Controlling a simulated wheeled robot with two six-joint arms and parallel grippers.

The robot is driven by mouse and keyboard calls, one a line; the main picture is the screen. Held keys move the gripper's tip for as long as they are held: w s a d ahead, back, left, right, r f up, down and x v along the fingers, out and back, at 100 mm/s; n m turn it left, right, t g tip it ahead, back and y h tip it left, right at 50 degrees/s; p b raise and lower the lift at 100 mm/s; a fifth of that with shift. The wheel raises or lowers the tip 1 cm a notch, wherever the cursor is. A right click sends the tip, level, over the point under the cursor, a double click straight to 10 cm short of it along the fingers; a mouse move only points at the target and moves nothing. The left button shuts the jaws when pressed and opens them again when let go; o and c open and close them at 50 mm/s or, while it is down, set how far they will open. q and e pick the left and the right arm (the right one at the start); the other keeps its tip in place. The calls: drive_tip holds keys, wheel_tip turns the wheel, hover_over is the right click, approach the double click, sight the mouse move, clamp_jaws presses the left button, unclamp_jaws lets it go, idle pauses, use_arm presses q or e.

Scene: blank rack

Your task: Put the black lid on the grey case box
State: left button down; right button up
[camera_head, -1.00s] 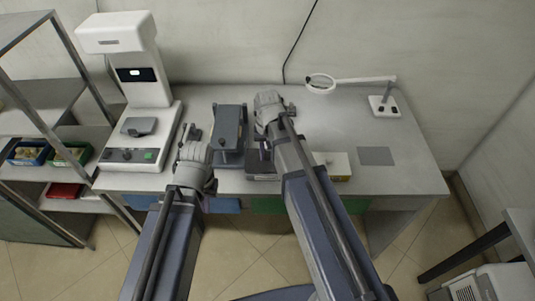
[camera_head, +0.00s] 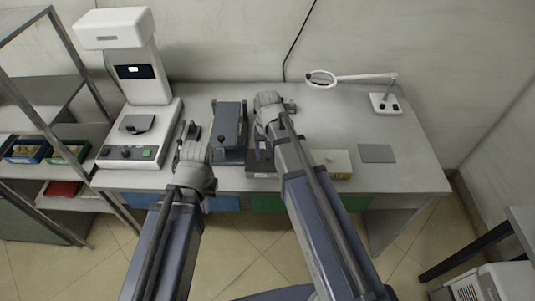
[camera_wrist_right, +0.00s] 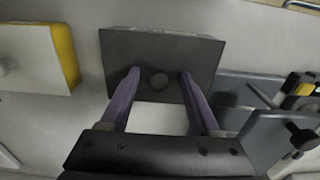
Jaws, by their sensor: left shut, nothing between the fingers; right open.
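A dark grey-black box-shaped block (camera_head: 262,165) stands near the front of the table, with a small pale label on its front. In the right wrist view its dark top (camera_wrist_right: 125,50) shows a round knob (camera_wrist_right: 159,80) in the middle. I cannot tell whether this top is the lid lying on the grey case box, as the sides hardly show. My right gripper (camera_wrist_right: 160,78) is open, with one finger on each side of the knob. In the head view its arm hides part of the block. My left gripper (camera_head: 187,132) is shut and empty, left of the block.
A blue-grey fixture (camera_head: 228,120) stands between my grippers, close to the block's left. A white and yellow box (camera_head: 333,163) lies to its right, with a grey pad (camera_head: 377,153) beyond.

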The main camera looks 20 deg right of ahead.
sight(267, 156)
wheel_tip(267, 156, up, 8)
drive_tip(key=p, duration=0.8)
drive_tip(key=shift+f, duration=0.1)
idle(0.3)
drive_tip(key=s+a+n+h, duration=0.1)
drive_tip(key=s+a+n, duration=0.6)
drive_tip(key=s+a, duration=0.3)
drive_tip(key=s, duration=0.4)
drive_tip(key=shift+s+a, duration=0.15)
